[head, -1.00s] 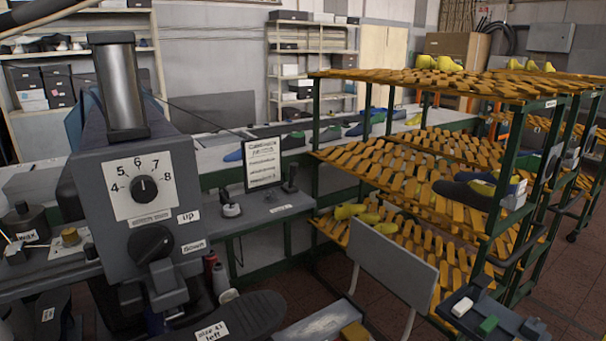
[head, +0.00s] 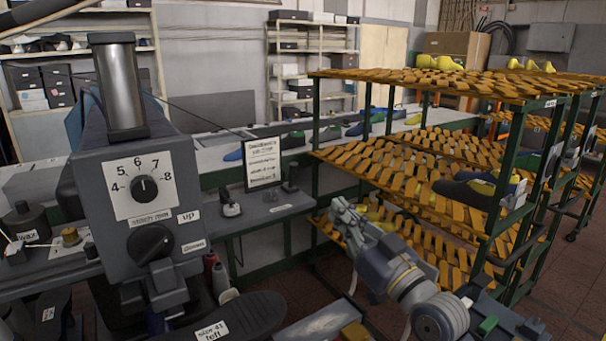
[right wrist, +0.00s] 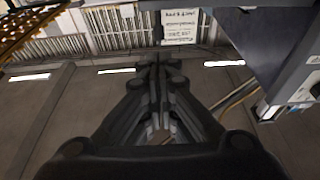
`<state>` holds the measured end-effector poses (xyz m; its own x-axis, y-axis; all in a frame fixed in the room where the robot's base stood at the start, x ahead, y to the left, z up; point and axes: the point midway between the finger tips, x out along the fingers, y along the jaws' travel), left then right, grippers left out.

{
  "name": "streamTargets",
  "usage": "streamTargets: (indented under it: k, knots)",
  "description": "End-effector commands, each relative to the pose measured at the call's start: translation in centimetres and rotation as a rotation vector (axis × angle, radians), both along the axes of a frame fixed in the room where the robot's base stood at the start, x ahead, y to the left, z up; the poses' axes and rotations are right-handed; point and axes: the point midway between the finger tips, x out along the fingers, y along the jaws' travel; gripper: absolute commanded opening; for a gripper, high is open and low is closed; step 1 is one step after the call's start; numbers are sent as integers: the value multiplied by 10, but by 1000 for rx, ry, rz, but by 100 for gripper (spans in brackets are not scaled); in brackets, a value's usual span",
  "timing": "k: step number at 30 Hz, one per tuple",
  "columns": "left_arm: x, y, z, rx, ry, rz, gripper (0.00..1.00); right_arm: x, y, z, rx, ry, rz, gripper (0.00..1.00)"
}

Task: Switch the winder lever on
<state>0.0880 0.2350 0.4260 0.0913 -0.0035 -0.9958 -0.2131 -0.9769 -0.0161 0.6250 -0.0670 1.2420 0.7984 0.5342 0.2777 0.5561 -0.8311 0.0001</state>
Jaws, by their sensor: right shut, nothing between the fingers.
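On the bench (head: 262,213) behind the grey machine stand two small dark levers on bases, one at the left (head: 230,202) and one at the right (head: 290,178). A label lies in front of the right one; its words are too small to read, so I cannot tell which is the winder lever. My right gripper (head: 340,207) is shut and empty, right of both levers and apart from them in the picture. Its closed fingers also show in the right wrist view (right wrist: 155,65). My left gripper is not in view.
The grey machine (head: 128,225) with a dial and up and down labels fills the left foreground. A rack (head: 505,180) with slatted orange shelves stands right.

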Motion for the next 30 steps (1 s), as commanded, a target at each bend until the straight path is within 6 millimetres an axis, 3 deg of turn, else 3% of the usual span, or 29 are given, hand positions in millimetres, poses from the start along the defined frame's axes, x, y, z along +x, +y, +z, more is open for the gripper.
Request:
streamTargets:
  k: [11,30]
  knots:
    - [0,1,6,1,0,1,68,10,6,5,1,1,-1,0]
    - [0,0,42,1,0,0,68,94,63,35,-1,2,0,0]
